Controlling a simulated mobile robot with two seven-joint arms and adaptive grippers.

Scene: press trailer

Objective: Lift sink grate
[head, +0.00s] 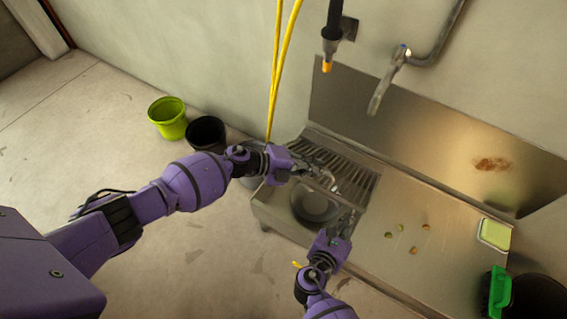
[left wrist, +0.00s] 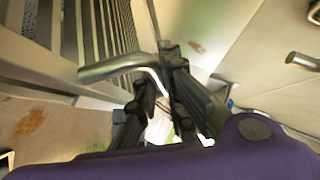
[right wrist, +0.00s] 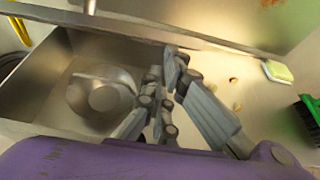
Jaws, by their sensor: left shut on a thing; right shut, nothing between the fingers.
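The slatted metal sink grate (head: 350,176) stands tilted up at the back of the steel sink, leaving the front of the basin uncovered. Its bent bar handle (left wrist: 112,68) shows in the left wrist view, with the slats (left wrist: 100,25) beyond. My left gripper (head: 312,172) is shut on this handle. My right gripper (head: 345,222) is shut and empty above the basin's front right edge, apart from the grate. A round metal pan (head: 313,206) sits in the basin; it also shows in the right wrist view (right wrist: 100,95).
The steel counter (head: 385,270) right of the basin holds several small scraps, a yellow-green sponge (head: 494,234) and a green brush (head: 497,292). A faucet (head: 385,85) and black sprayer (head: 332,40) hang above. Green (head: 168,118) and black (head: 207,133) buckets stand on the floor at left.

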